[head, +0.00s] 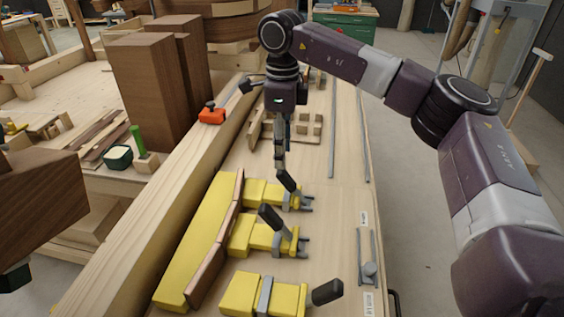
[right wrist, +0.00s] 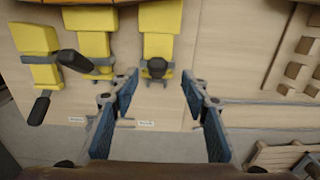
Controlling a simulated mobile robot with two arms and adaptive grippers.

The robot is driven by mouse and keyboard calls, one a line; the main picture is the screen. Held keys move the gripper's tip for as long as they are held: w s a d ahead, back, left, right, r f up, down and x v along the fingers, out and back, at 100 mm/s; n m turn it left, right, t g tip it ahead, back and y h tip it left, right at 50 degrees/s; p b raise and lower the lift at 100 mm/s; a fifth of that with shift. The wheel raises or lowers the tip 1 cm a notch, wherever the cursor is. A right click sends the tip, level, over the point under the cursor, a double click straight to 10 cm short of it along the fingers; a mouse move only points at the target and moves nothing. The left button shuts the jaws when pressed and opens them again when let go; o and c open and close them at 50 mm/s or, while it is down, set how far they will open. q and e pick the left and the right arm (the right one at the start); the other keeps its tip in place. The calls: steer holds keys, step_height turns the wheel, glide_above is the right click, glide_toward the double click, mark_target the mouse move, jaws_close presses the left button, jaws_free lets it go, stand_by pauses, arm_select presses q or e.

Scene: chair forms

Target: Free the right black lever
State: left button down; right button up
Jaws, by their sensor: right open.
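Three yellow clamps with black levers stand in a row along the bench. The far clamp's black lever (head: 288,181) is raised and tilted; it shows end-on in the right wrist view (right wrist: 157,66). The middle lever (head: 270,217) is also raised and tilted, and shows in the right wrist view (right wrist: 74,60). The near lever (head: 327,292) leans out toward the bench edge and shows at the left of the right wrist view (right wrist: 39,107). My right gripper (head: 280,165) is open and empty, pointing down just above the far lever. In the right wrist view that lever appears between its fingers, beyond the tips. My left gripper is not seen.
A long yellow block (head: 203,235) with a brown strip (head: 217,250) lies left of the clamps. Tall brown blocks (head: 150,90) stand at the back left. A slotted wooden piece (head: 300,130) lies behind the gripper. Metal rails (head: 332,130) run along the bench's right side.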

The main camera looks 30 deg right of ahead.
mark_target(283, 174)
steer(key=f, duration=0.1)
steer(key=f+p, duration=0.1)
steer(key=f, duration=0.1)
steer(key=shift+s+a+f, duration=0.1)
steer(key=shift+s+f, duration=0.15)
steer(key=shift+s, duration=0.15)
steer(key=f, duration=0.2)
steer(key=f+p, duration=0.1)
steer(key=shift+w+f, duration=0.25)
steer(key=shift+f, duration=0.1)
steer(key=c, duration=0.5)
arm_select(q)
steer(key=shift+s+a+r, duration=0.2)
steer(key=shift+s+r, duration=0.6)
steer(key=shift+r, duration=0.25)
arm_select(e)
jaws_close()
